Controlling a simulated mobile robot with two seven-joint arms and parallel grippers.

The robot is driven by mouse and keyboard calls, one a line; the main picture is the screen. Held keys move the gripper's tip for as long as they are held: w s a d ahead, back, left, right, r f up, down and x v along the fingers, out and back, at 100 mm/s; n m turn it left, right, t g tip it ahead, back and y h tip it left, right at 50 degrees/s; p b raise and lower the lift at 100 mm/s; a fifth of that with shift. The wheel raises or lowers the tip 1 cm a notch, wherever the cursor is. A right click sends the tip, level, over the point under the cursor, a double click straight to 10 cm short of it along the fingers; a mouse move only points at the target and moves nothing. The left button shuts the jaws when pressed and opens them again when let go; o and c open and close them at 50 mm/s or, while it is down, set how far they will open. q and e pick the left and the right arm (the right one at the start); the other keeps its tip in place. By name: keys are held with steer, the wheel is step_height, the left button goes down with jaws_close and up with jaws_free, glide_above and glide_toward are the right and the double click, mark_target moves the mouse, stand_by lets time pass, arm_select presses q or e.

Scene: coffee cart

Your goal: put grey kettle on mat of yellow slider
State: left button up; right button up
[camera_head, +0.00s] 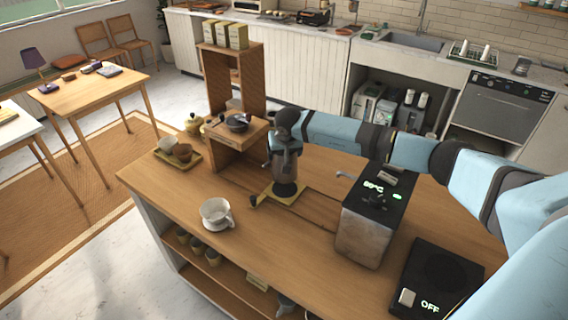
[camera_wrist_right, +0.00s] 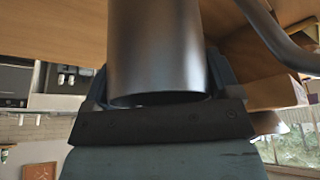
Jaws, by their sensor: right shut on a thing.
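The grey kettle (camera_head: 285,163) is upright in the head view, in front of the wooden stand. My right gripper (camera_head: 283,132) is shut on it; the arm hides part of its upper side. In the right wrist view the kettle's grey cylinder (camera_wrist_right: 155,45) fills the space between the fingers, and its thin spout or handle (camera_wrist_right: 275,38) curves at the right. The yellow slider's mat (camera_head: 296,194) lies on the counter under the kettle, with a dark round patch at its middle. I cannot tell whether the kettle touches it. A dark knob (camera_head: 254,201) is at the slider's left end. My left gripper is not in view.
A wooden stand (camera_head: 222,155) with a dark bowl is just left of the kettle. A metal machine with a lit display (camera_head: 365,235) stands to the right. A white cup (camera_head: 215,212) on a saucer is front left, and a black scale (camera_head: 440,275) front right. Bare counter lies between.

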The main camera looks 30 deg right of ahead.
steer(key=shift+w+f, duration=0.1)
steer(key=shift+f, duration=0.6)
step_height(320, 180, down, 4)
steer(key=shift+r+p, duration=0.1)
steer(key=shift+p, duration=0.4)
steer(key=shift+f, duration=0.25)
steer(key=shift+f, duration=0.1)
steer(key=shift+f+b, duration=0.1)
steer(key=shift+b, duration=0.2)
steer(key=o, duration=1.1)
